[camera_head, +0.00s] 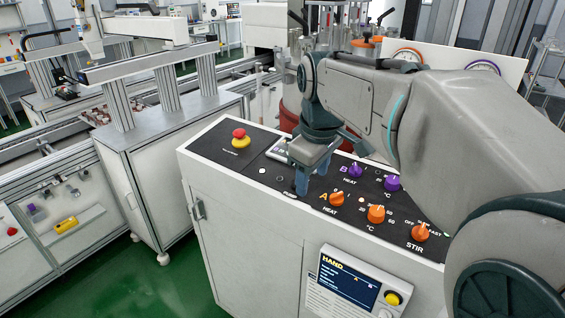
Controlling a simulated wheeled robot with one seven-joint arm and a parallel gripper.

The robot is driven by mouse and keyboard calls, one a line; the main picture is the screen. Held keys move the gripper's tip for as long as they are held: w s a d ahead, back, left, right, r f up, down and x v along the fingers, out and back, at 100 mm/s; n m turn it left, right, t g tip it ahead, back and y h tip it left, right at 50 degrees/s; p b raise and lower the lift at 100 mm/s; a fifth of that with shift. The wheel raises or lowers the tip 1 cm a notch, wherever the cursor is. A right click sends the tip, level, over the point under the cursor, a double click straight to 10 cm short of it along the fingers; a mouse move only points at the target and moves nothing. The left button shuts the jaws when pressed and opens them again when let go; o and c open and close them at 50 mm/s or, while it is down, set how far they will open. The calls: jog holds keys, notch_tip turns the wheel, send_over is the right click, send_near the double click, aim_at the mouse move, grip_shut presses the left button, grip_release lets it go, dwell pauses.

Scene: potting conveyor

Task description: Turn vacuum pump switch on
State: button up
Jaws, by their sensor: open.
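A black control panel (215,147) lies on top of a white cabinet in front of me. My gripper (302,186) points down over the middle of this panel, left of the orange HEAT knob marked A (337,199). It is open, and I see nothing held in it. I cannot tell whether the fingertips touch the panel.
A red emergency button (239,134) on a yellow base is at the panel's left. Purple knobs (355,170), orange knobs (376,214) and the STIR knob (420,232) are right of my gripper. A HAND display (348,283) is on the cabinet front. Glassware stands behind.

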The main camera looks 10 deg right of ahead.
jog(key=w+r+n+b, duration=0.1)
jog(key=w+r+n, duration=0.3)
jog(key=w+n, duration=0.5)
jog(key=w+f, duration=0.1)
jog(key=f, duration=0.3)
jog(key=w+f+m, duration=0.1)
jog(key=f, duration=0.4)
jog(key=w+f+m, duration=0.1)
jog(key=w+f, duration=0.1)
jog(key=f, duration=0.2)
jog(key=shift+d+f+g, duration=0.15)
jog(key=shift+f+g, duration=0.25)
jog(key=c, duration=1)
